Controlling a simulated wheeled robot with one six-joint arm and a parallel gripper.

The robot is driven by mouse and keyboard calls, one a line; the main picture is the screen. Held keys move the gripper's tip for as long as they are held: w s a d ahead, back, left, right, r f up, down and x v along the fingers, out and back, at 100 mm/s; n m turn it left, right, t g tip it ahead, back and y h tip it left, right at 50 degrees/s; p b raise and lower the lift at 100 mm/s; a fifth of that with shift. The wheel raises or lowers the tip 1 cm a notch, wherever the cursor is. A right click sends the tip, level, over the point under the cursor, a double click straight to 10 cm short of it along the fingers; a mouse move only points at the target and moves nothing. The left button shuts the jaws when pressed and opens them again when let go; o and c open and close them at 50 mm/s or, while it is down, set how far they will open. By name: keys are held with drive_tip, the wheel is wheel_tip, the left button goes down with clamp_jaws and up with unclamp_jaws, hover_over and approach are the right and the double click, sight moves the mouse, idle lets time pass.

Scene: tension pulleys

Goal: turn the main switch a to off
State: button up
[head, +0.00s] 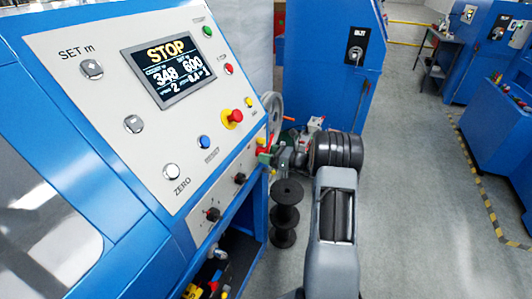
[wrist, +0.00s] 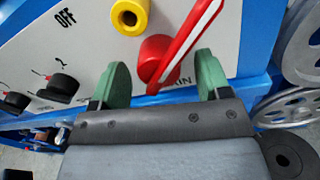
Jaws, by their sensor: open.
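The main switch (wrist: 186,44) is a red rotary knob with a long red, white-edged handle, tilted up to the right in the wrist view. Partly covered lettering ending in "IN" is below it. My gripper (wrist: 162,62) is open, with one green fingertip on each side of the knob. Whether either finger touches it, I cannot tell. In the head view my gripper (head: 268,152) is at the lower right edge of the control panel (head: 110,80), where a bit of red shows and the switch is mostly hidden.
A yellow collar (wrist: 129,16) sits just above the switch in the wrist view. Black knobs (wrist: 62,87) are to the left, under an OFF label. Grey wheels (wrist: 297,75) are at the right. In the head view, a red emergency button (head: 236,116) and black spools (head: 286,214) are near.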

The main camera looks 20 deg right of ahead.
drive_tip(key=shift+w+a, duration=0.25)
drive_tip(key=shift+w, duration=0.05)
drive_tip(key=c, duration=1.3)
drive_tip(key=shift+d, duration=0.1)
